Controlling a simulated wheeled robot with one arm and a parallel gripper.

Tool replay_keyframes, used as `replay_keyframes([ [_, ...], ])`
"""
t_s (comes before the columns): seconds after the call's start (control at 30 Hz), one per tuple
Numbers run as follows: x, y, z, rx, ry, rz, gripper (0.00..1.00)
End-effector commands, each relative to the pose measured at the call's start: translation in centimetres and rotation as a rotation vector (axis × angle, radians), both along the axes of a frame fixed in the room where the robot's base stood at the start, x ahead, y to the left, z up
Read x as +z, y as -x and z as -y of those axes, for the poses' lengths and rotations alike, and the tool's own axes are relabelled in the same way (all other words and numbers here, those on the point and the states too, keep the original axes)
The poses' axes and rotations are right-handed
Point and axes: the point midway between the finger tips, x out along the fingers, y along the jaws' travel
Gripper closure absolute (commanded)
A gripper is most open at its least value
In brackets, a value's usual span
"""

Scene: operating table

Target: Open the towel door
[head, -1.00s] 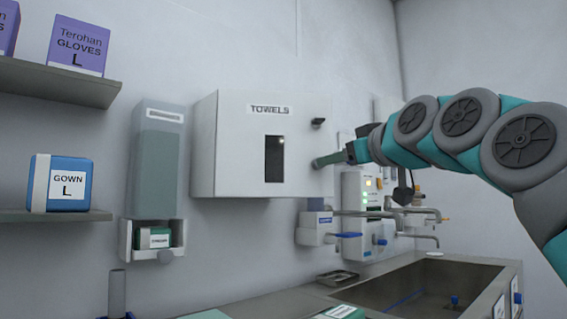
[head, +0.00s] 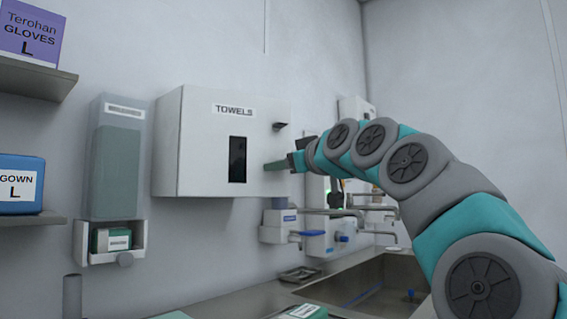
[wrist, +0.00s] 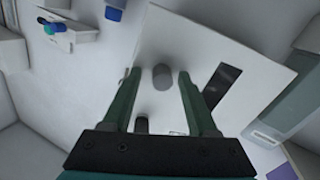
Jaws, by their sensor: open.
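The white towel cabinet (head: 205,140) hangs on the wall, with a TOWELS label and a dark window in its front door (head: 260,150). The door (wrist: 180,45) looks closed. A dark knob (head: 280,126) stands out at the door's upper right; in the wrist view it is the dark stub (wrist: 141,125) near the left finger. My gripper (head: 270,166) is at the door's right side, below that knob. In the wrist view my gripper (wrist: 158,72) is open, its fingers on either side of a grey rounded knob (wrist: 162,77). Whether they touch it I cannot tell.
A grey-green dispenser (head: 118,170) hangs left of the cabinet. Shelves with a glove box (head: 35,30) and a gown box (head: 20,185) are at the far left. Taps and a metal sink (head: 350,285) lie below and to the right. The space before the door is clear.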

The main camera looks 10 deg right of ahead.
Motion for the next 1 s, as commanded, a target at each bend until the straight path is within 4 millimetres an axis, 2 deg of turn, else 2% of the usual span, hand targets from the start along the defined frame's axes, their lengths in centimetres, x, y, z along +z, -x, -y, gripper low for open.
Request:
replay_keyframes([
  [0.17,0.01,0.03,-0.03,0.0,0.0,0.001,0.41],
  [0.7,0.05,0.07,0.04,0.0,0.0,0.001,1.0],
  [1.0,0.08,0.09,0.1,0.0,-0.002,0.002,1.0],
])
